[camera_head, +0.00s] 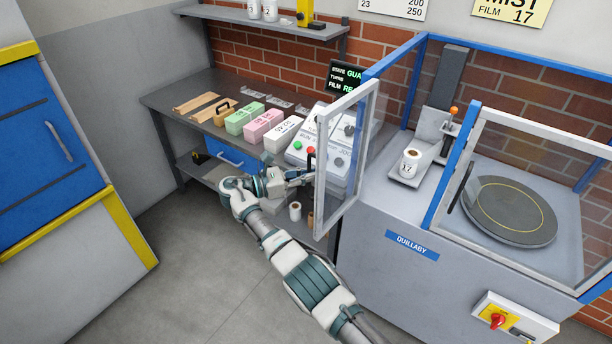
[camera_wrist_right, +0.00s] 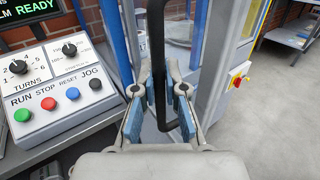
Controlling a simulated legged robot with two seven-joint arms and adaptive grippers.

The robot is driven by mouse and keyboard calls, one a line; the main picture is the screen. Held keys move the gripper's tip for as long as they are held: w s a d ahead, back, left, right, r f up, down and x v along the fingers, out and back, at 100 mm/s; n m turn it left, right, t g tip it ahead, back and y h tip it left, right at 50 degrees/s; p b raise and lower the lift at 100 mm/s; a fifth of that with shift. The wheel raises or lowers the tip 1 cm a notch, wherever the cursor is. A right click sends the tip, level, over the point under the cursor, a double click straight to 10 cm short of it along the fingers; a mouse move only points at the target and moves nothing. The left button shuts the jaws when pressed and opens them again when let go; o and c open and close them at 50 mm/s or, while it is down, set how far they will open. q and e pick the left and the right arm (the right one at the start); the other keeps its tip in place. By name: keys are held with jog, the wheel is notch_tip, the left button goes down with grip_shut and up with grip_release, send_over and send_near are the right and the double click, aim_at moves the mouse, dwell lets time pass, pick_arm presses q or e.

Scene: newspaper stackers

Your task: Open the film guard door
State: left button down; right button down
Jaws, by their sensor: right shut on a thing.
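The film guard door (camera_head: 320,208), a clear panel in a pale frame, stands swung out from the grey machine at the left end of its blue-framed enclosure. The opening beside it shows a film roll marked 17 (camera_head: 409,163) on a carriage. My right gripper (camera_head: 307,178) is at the door's free edge. In the right wrist view the right gripper (camera_wrist_right: 161,105) has its blue-padded fingers closed around the black bar handle (camera_wrist_right: 157,45). The fingers hide part of the handle. My left gripper is in neither view.
A control panel (camera_wrist_right: 58,88) with knobs and coloured buttons sits close left of the gripper. A bench (camera_head: 165,98) holds green, pink and white blocks. A turntable (camera_head: 510,212) is inside the enclosure. A blue cabinet (camera_head: 45,130) stands left; the floor before the bench is clear.

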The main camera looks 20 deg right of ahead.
jog(key=shift+d, duration=0.1)
jog(key=c, duration=1.2)
grip_release()
jog(key=shift+d, duration=0.15)
